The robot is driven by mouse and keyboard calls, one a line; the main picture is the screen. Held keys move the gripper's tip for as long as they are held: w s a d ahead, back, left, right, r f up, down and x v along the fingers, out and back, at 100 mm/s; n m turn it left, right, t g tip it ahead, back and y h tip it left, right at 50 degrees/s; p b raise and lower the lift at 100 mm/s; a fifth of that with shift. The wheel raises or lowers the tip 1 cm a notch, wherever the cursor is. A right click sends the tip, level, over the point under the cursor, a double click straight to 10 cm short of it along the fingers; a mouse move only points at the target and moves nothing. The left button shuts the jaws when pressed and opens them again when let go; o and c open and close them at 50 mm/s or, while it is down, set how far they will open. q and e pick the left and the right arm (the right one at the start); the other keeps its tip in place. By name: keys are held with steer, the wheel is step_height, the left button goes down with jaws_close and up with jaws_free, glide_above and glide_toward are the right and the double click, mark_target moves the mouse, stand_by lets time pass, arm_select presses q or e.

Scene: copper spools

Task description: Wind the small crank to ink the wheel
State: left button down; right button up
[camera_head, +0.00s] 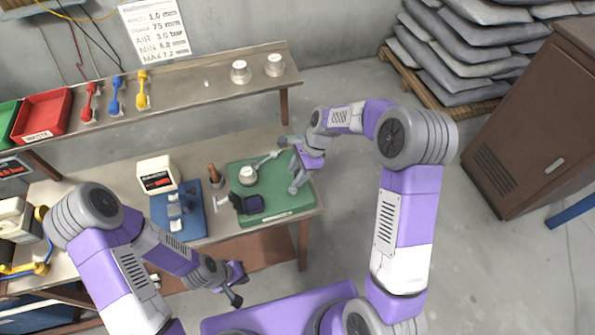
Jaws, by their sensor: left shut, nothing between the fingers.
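A grey device on a blue base (178,212) stands left of the mat. No inking wheel can be made out for certain. My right gripper (289,166) is open over the mat's right part, its fingers apart, near a thin light-grey tool (265,160). My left gripper (235,297) is shut and empty, in front of the bench and apart from these things.
A white spool (248,174) is on the mat and a brown-handled tool (215,174) beside it. A white display box (157,174) stands behind the blue base. The rear shelf (200,92) holds spools, coloured tools and a red tray (42,115).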

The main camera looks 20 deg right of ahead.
jaws_close()
steer(key=shift+n, duration=0.3)
